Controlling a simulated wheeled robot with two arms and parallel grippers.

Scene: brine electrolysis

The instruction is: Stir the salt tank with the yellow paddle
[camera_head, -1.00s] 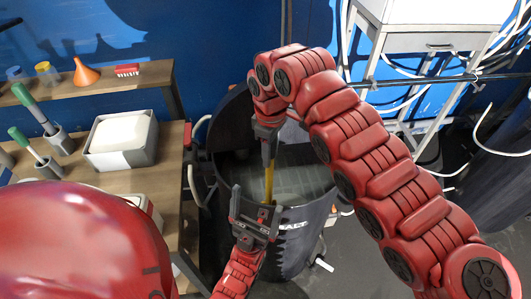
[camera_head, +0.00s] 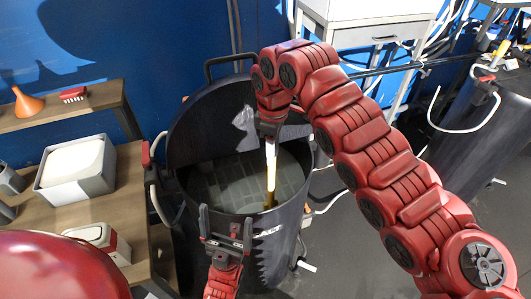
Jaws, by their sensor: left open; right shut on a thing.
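The salt tank (camera_head: 277,262) is a dark round drum with its lid (camera_head: 200,130) raised at the back and pale liquid showing inside. The yellow paddle (camera_head: 271,180) hangs upright with its lower end inside the tank. My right gripper (camera_head: 269,138) is shut on the paddle's upper end, above the tank opening. My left gripper (camera_head: 224,222) is open and empty at the tank's front rim; I cannot tell whether it touches the rim.
A wooden bench (camera_head: 124,205) on the left holds a grey bin of white material (camera_head: 75,172). A shelf above it carries an orange funnel (camera_head: 26,103) and a red brush (camera_head: 73,94). A white cart (camera_head: 372,32) stands behind; another dark drum (camera_head: 470,135) is right.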

